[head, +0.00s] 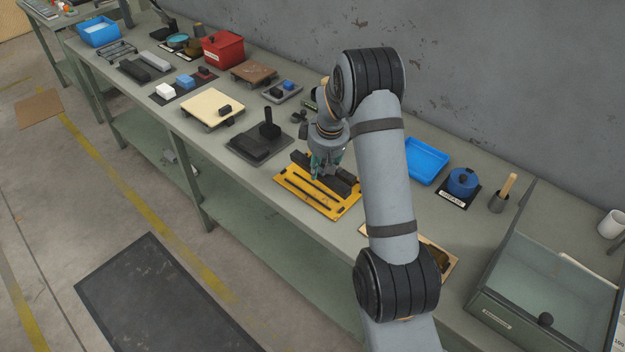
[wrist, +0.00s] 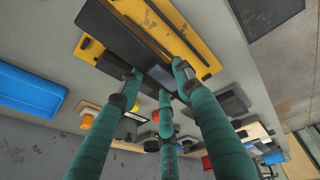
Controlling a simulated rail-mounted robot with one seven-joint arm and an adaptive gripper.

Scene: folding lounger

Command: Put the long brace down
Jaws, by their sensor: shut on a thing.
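The long brace is a dark, straight bar (head: 339,184), which also shows in the wrist view (wrist: 118,38). The brace lies over the back part of a yellow tray (head: 294,199) with dark slots, which also shows in the wrist view (wrist: 203,42). In the head view the fingers hide the bar's middle. I cannot tell whether the brace touches the tray.
A dark tray with black blocks (head: 250,149) stands left of the yellow tray. The bench's front edge runs close to the yellow tray.

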